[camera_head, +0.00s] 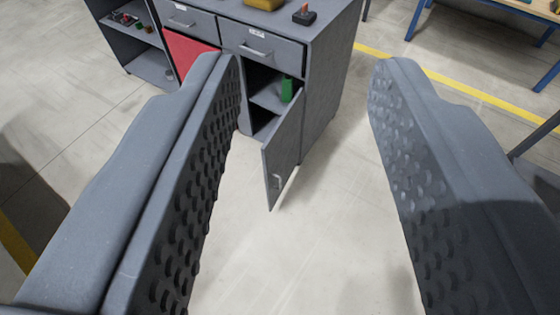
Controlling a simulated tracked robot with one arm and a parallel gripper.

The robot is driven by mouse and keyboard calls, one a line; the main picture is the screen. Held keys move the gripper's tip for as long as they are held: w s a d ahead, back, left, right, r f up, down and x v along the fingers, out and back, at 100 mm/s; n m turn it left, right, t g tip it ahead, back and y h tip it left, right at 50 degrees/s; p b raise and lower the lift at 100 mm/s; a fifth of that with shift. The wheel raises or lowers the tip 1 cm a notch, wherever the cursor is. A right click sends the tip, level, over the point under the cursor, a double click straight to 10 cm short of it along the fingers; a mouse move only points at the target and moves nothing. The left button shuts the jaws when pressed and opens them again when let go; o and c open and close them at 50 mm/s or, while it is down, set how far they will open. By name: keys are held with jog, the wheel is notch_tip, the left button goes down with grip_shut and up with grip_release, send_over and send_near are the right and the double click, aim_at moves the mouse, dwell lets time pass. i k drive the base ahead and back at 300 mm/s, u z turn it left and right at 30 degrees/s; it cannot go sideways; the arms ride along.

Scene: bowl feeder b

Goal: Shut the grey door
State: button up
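The grey door (285,152) hangs open on the right side of a grey cabinet (325,95). It swings out toward me and has a small handle (278,182) near its lower free edge. The opening behind it shows a shelf with a green object on it. My gripper (305,85) is open and empty, its two studded fingers wide apart. In the picture the door appears between the fingers, closer to the left one. The door looks farther off than the fingertips, and I see no contact. The left finger hides part of the cabinet front.
A red door (188,50) is beside the opening, below drawers. A yellow object (264,4) and a dark box with a red top (304,15) are on the cabinet. An open shelf unit (140,40) stands left, a blue-legged table (520,8) right. Floor before the door is clear.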

aim_at(279, 152)
jog(key=u, duration=0.1)
jog(key=i, duration=1)
jog(key=z, duration=0.1)
